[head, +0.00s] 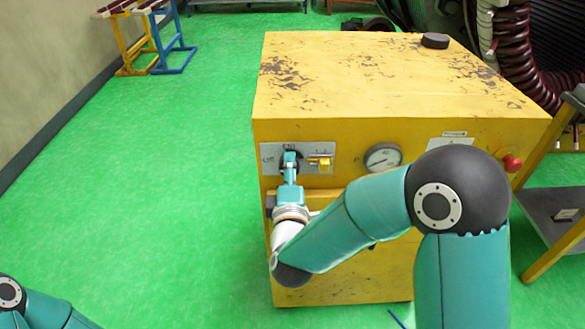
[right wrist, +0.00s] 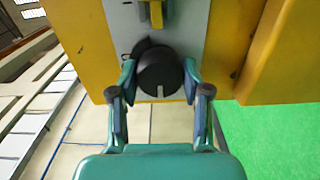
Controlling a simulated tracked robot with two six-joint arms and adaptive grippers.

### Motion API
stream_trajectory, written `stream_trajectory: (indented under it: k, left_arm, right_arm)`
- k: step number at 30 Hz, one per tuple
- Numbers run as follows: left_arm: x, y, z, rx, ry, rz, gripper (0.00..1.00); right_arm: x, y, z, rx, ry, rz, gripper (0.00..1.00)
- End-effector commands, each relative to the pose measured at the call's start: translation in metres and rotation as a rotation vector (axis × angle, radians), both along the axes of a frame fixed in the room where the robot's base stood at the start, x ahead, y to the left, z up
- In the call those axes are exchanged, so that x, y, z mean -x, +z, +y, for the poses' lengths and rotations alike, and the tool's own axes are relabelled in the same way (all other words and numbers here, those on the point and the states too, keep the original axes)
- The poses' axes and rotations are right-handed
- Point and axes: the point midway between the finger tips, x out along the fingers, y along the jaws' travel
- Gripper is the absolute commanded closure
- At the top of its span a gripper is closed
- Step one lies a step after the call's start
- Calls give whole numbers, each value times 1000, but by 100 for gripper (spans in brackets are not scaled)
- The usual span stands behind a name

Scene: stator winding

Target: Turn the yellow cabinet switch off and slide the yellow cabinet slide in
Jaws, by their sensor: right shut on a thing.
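The yellow cabinet (head: 400,90) stands in the middle of the head view, with a grey panel (head: 271,157) at the upper left of its front. My right gripper (head: 290,160) is shut on the black round switch knob (right wrist: 160,73), one finger on each side. In the right wrist view the knob's white mark points toward my gripper's palm. In the head view the fingers mostly hide the knob. The yellow slide (head: 321,162) is on the same panel, just right of the knob, and is untouched. It also shows at the top of the right wrist view (right wrist: 156,14). My left gripper is not in view.
A round gauge (head: 383,158) and a red knob (head: 512,163) are on the cabinet front, right of the slide. A dark round piece (head: 435,41) lies on the cabinet top. A metal-shelved stand (head: 553,215) is close on the right. Green floor (head: 160,190) is free at left.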

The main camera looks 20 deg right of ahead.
Motion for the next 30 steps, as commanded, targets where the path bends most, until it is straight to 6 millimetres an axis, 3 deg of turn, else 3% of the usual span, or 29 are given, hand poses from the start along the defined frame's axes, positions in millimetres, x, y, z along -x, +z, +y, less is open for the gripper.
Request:
stream_trajectory:
  k: [16, 17, 21, 30]
  left_arm:
    - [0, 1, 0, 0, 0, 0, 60]
    - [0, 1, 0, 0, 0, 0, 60]
    - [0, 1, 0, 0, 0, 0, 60]
    - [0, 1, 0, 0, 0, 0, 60]
  right_arm:
    - [1, -4, 2, 33, 7, 20, 87]
    - [1, -4, 2, 33, 7, 20, 51]
    - [1, -3, 2, 32, 6, 18, 28]
    - [1, -2, 1, 31, 3, 13, 27]
